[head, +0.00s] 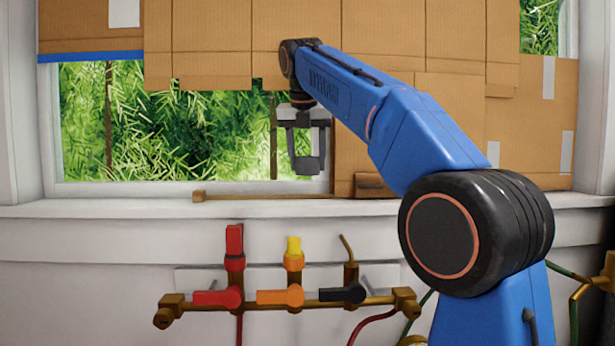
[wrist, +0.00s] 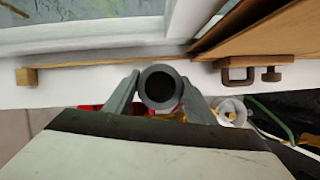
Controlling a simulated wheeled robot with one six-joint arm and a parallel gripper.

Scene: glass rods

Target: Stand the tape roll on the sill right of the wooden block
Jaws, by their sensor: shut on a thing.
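My gripper (head: 307,168) is shut on the tape roll and holds it in front of the window, apparently above the sill (head: 100,210). In the wrist view the tape roll (wrist: 160,87) is a dark ring seen end-on between the two grey fingers (wrist: 160,100). In the head view it shows only as a dark piece between the fingertips. A small wooden block (head: 198,196) sits on the sill, left of my gripper, at the left end of a thin wooden strip. The block also shows at far left in the wrist view (wrist: 27,77).
The thin strip (wrist: 110,64) runs along the sill. A brown clamp-like piece (wrist: 248,72) sits to the right, by cardboard sheets (head: 430,120) covering part of the window. Below the sill are pipes with red and orange valves (head: 280,297). The sill's left part is clear.

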